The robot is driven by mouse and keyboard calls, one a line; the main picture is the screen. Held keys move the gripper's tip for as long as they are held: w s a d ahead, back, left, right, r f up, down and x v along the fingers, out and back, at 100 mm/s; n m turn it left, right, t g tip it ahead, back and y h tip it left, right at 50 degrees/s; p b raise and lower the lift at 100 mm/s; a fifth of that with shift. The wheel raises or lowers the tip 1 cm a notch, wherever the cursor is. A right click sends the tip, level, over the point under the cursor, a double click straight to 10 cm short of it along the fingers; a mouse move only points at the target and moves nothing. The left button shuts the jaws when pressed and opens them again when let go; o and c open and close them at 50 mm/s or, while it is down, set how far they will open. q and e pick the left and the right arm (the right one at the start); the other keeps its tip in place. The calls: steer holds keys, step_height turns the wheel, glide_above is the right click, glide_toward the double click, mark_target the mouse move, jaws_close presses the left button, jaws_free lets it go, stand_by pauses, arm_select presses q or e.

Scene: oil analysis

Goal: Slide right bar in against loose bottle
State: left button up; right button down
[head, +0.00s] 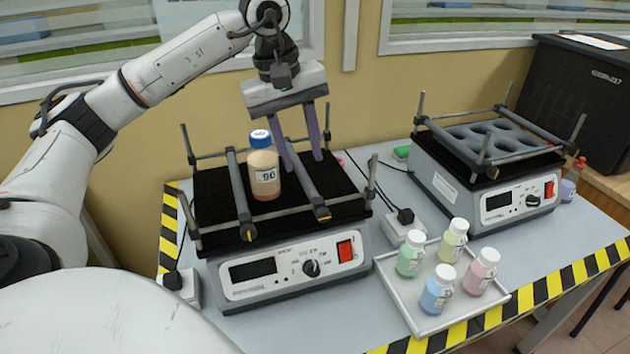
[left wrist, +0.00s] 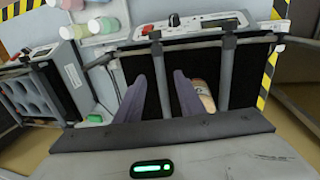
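The loose bottle (head: 265,178), with a blue cap, tan contents and a label reading 90, stands upright on the black shaker platform between two bars. The left bar (head: 238,190) is close to its left. The right bar (head: 312,195) is to its right, with a gap between. In the left wrist view the right bar (left wrist: 158,75) lies between my fingers, and the bottle (left wrist: 205,96) is partly hidden behind one finger. My left gripper (head: 303,162) points down with its fingers apart, straddling the right bar toward its far end. My right gripper is not in view.
A white tray (head: 391,284) with several pastel bottles stands at the front right. A second shaker (head: 460,190) with a round-holed rack is beyond it. Side rails (head: 290,222) edge the first shaker. A black power plug (head: 405,216) and cables lie between the shakers.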

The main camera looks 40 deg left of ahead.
mark_target(312, 192)
arm_select(q)
steer(key=f, duration=0.2)
steer(key=w+f, duration=0.1)
steer(key=f, duration=0.2)
steer(key=d+f, duration=0.1)
steer(key=f, duration=0.2)
steer(key=shift+w+f, duration=0.25)
jaws_close()
